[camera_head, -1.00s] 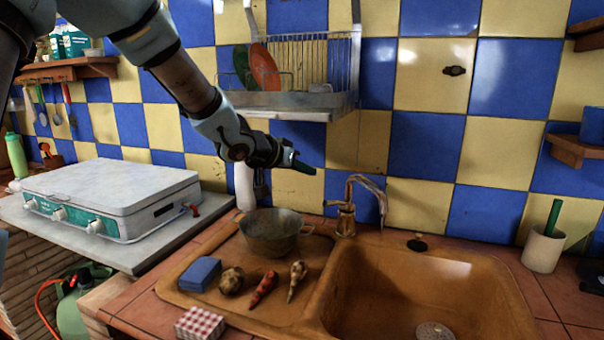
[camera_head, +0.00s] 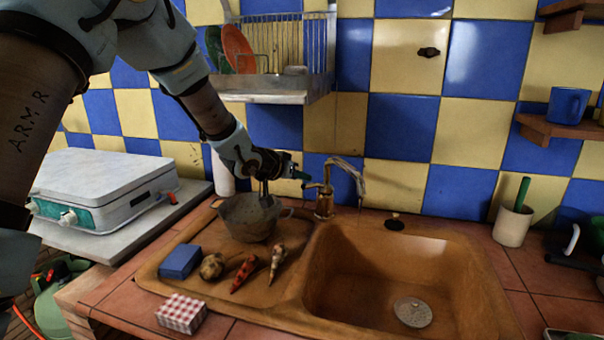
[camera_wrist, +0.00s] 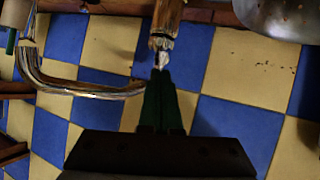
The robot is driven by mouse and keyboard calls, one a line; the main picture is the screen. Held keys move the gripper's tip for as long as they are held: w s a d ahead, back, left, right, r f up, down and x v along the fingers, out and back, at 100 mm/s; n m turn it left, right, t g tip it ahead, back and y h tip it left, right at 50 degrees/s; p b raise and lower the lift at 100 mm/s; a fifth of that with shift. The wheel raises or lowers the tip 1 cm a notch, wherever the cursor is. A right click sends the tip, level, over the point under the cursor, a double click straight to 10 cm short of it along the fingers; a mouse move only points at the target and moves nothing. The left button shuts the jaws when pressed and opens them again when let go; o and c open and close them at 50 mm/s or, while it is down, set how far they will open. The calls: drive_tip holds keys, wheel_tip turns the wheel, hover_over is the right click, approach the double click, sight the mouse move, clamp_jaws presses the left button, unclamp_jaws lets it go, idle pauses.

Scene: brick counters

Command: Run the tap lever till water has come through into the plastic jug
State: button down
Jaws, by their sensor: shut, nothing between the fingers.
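The brass tap (camera_head: 325,206) stands at the back edge of the brown sink (camera_head: 460,255), its curved spout (camera_head: 352,170) reaching right. Its lever (camera_head: 316,186) points left from the top of the body. My gripper (camera_head: 302,175) is shut and empty, its dark green fingertips just left of the lever. In the wrist view the shut fingers (camera_wrist: 161,100) point at the pale lever tip (camera_wrist: 161,60); I cannot tell whether they touch. The spout (camera_wrist: 85,90) curves at left there. I see no water stream. I cannot make out a plastic jug in either view.
A metal pot (camera_head: 249,218) stands on the drainboard under my gripper. A dish rack (camera_head: 270,95) hangs above. The sink basin looks empty.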

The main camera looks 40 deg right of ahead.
drive_tip(key=b, duration=0.1)
drive_tip(key=f+b, duration=0.1)
drive_tip(key=b, duration=0.1)
drive_tip(key=shift+a+f+h, duration=0.25)
drive_tip(key=shift+h, duration=0.15)
drive_tip(key=shift+s+a+f+b, duration=0.1)
drive_tip(key=shift+a+f+b, duration=0.2)
drive_tip(key=shift+b, duration=0.95)
drive_tip(key=shift+a+f+h+b, duration=0.25)
drive_tip(key=shift+f+h+b, duration=0.1)
drive_tip(key=shift+f, duration=0.1)
